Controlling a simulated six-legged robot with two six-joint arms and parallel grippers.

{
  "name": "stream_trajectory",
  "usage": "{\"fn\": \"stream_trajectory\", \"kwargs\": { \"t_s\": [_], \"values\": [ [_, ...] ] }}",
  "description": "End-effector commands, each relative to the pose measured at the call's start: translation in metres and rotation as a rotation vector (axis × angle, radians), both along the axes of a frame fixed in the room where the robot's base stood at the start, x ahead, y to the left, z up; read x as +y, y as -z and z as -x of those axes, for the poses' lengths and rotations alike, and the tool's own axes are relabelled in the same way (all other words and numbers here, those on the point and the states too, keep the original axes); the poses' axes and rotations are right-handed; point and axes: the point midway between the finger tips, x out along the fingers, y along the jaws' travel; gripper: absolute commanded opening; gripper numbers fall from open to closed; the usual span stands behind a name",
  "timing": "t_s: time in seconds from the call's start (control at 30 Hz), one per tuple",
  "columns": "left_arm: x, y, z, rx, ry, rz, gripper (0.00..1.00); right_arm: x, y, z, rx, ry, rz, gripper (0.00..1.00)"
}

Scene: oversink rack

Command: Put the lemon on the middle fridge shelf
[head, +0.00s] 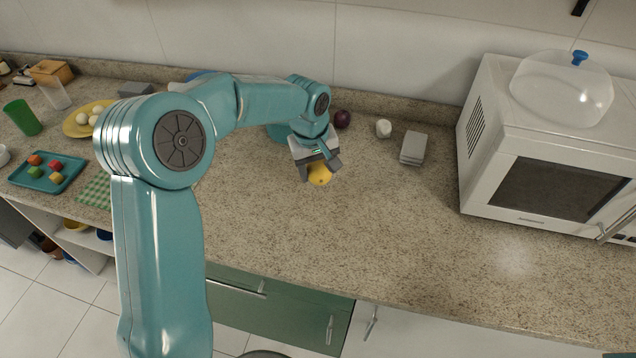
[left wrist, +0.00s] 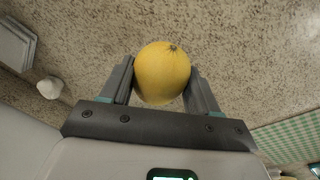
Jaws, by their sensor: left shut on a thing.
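The yellow lemon (head: 319,174) is between the fingers of my left gripper (head: 318,167), over the back middle of the counter. In the left wrist view the lemon (left wrist: 162,72) sits between the two grey fingers of the gripper (left wrist: 163,80), which is shut on it. I cannot tell whether the lemon still touches the counter. My right gripper is not in view. No fridge or fridge shelf shows in either view.
A white microwave (head: 545,185) with a clear dome (head: 562,88) on top stands at the right. A dark red round item (head: 342,119), a small white item (head: 383,128) and a grey block (head: 413,148) are near the gripper. A teal tray (head: 38,184) is at left. The front-middle counter is clear.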

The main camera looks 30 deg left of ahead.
Motion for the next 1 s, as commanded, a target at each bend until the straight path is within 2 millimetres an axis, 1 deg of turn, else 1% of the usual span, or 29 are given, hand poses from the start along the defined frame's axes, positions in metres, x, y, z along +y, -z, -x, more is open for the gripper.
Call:
{"fn": "stream_trajectory", "kwargs": {
  "t_s": [0.03, 0.17, 0.3, 0.4, 0.5, 0.7, 0.83, 0.87, 0.9, 0.93, 1.0],
  "values": [
    [0.000, 0.007, 0.000, 0.001, -0.001, 0.000, 0.27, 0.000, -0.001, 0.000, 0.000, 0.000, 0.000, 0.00],
    [0.001, 0.018, 0.000, 0.000, 0.000, -0.001, 0.27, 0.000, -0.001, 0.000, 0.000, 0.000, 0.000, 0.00],
    [0.000, 0.041, 0.000, 0.003, 0.001, 0.000, 0.27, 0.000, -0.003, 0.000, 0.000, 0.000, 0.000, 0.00],
    [0.000, 0.054, 0.000, 0.001, 0.000, -0.001, 0.27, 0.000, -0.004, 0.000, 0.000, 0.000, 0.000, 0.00],
    [0.001, 0.058, 0.000, -0.002, 0.000, -0.001, 0.27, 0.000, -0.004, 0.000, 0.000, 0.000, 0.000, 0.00],
    [0.000, 0.058, 0.000, -0.002, 0.000, -0.001, 0.27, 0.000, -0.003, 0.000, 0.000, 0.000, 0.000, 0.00],
    [0.000, 0.062, 0.000, -0.002, 0.000, -0.001, 0.27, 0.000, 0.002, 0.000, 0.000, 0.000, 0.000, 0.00],
    [0.000, 0.061, 0.000, -0.002, 0.000, -0.001, 0.67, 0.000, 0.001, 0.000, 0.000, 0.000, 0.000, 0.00],
    [0.000, 0.060, 0.000, -0.002, 0.000, -0.001, 0.80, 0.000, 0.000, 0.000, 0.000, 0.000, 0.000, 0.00],
    [0.000, 0.060, 0.000, -0.001, 0.000, 0.000, 0.86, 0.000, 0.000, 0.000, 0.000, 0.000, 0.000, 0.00],
    [0.000, 0.061, 0.000, -0.001, 0.001, -0.001, 0.86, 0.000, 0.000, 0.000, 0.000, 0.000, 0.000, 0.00]
  ]
}}
